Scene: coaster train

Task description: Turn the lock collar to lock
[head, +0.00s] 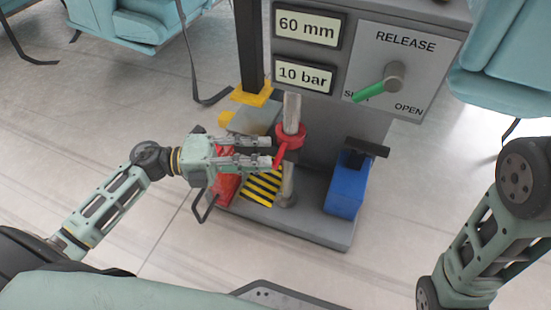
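The red lock collar (293,133) sits around an upright metal post (291,110) in front of the grey machine. Its short red handle (279,156) points down and toward the lower left. My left gripper (271,151) reaches in from the left, with its two fingers apart and their tips beside the collar and handle. The lower fingertip is very close to the handle's end; I cannot tell whether they touch. Nothing is clearly held between the fingers. My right arm shows at the right edge, but its gripper is out of view.
The machine's panel (405,60) has a green-handled lever (369,91) pointing toward SHUT, and displays reading 60 mm (307,25) and 10 bar (303,74). A blue block (345,191) stands right of the post. A red part (225,178) and a striped plate (263,187) lie below my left gripper.

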